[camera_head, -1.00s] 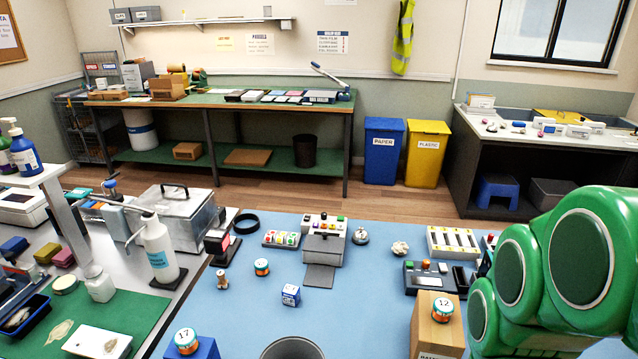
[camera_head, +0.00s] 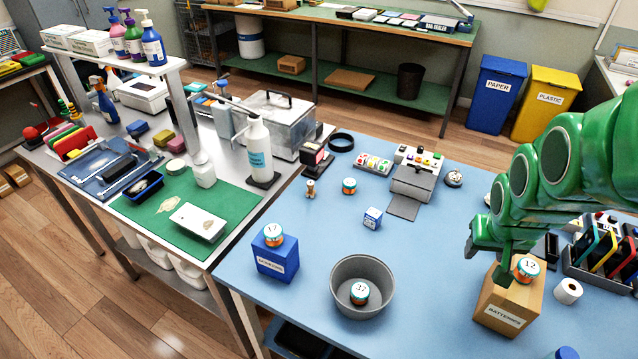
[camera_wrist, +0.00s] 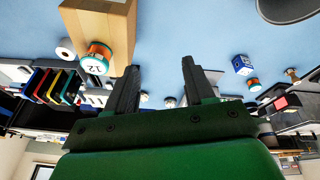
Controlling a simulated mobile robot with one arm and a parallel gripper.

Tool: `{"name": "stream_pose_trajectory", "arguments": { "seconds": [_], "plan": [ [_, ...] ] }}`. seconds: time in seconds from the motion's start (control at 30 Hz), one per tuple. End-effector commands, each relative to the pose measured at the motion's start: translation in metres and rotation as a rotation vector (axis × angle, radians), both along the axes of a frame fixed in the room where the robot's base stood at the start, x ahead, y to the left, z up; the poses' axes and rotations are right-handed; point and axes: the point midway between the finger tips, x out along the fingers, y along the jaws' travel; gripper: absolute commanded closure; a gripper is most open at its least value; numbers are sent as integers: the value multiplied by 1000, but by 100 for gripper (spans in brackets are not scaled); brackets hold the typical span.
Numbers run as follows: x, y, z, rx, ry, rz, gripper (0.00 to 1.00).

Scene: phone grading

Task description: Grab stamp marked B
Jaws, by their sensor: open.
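A small wooden stamp-like piece (camera_head: 310,188) stands on the blue table near its left edge; its marking is too small to read. In the wrist view, which is upside down, what looks like the same piece (camera_wrist: 291,73) shows at the right. A blue and white cube (camera_head: 372,217) sits on the table to its right, and its print is not legible. I cannot tell which thing bears a B. My gripper (camera_wrist: 161,72) is open with nothing between its fingers. In the head view it hangs near the cardboard batteries box (camera_head: 502,310), well right of the wooden piece.
A grey bowl (camera_head: 340,292) holds a tin marked 37. A blue box (camera_head: 275,262) carries a tin marked 17. Another tin (camera_head: 349,186) stands beside the wooden piece. A dark device (camera_head: 317,160) stands behind it. The table between bowl and cube is clear.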

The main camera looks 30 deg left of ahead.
Motion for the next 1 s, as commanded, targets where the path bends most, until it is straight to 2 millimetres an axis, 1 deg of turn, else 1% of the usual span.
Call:
{"name": "stream_pose_trajectory", "arguments": {
  "seconds": [0.03, 0.1, 0.2, 0.37, 0.5, 0.6, 0.77, 0.9, 1.0],
  "plan": [
    [13, 10, -6, 4, -21, 22, 47],
    [32, 24, -13, 12, -59, 54, 47],
    [57, 46, -21, 27, -115, 98, 47],
    [93, 85, -36, 59, -202, 173, 47],
    [120, 122, -50, 94, -273, 239, 47],
    [135, 151, -60, 125, -322, 285, 47],
    [154, 199, -77, 182, -398, 360, 47],
    [164, 241, -93, 237, -457, 424, 47],
    [168, 273, -105, 283, -497, 470, 47]
  ]
}}
